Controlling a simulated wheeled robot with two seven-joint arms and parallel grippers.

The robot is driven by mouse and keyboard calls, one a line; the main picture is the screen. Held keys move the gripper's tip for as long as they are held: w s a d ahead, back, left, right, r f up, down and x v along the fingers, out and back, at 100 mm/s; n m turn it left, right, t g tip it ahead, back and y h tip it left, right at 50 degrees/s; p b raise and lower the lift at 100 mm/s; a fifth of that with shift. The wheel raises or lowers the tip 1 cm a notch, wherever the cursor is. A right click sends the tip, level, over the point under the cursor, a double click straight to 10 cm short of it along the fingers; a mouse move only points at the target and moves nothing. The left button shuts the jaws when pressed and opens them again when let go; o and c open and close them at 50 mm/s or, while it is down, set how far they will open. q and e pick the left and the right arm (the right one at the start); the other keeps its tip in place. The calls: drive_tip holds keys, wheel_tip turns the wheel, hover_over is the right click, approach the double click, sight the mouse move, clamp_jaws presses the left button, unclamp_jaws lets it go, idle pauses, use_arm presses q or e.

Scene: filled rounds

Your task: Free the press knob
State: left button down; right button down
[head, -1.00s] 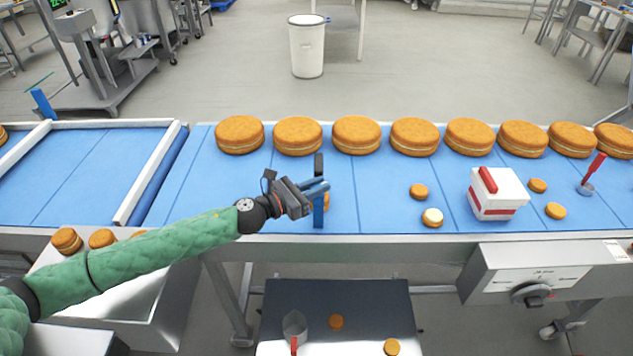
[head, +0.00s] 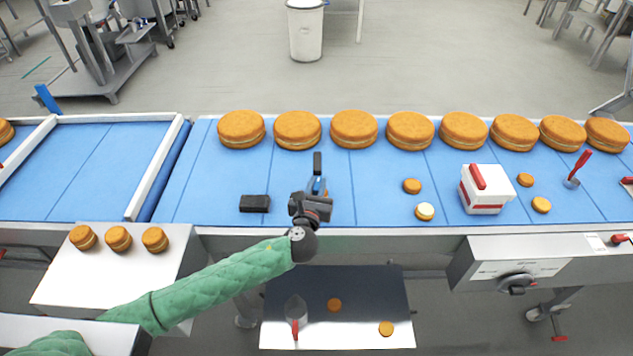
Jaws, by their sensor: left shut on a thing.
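My left gripper (head: 316,196) is over the front of the blue belt (head: 370,190), its forearm coming in from the lower left. It is shut on a narrow upright piece with a dark top (head: 317,163) and a blue lower part, mostly hidden by the wrist. A control panel with a dark dial (head: 517,284) is on the belt's front at right. I cannot tell which part is the press knob. My right gripper is out of view.
Large filled rounds (head: 354,128) line the belt's far side. Small rounds (head: 412,186), a white box with a red handle (head: 486,190) and a red-handled tool (head: 577,168) stand at right. The belt's left part is clear.

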use_arm(q)
drive_tip(key=shift+n+y, duration=1.1)
drive_tip(key=shift+y, duration=1)
drive_tip(key=c, duration=1.6)
unclamp_jaws()
drive_tip(key=shift+d, duration=0.1)
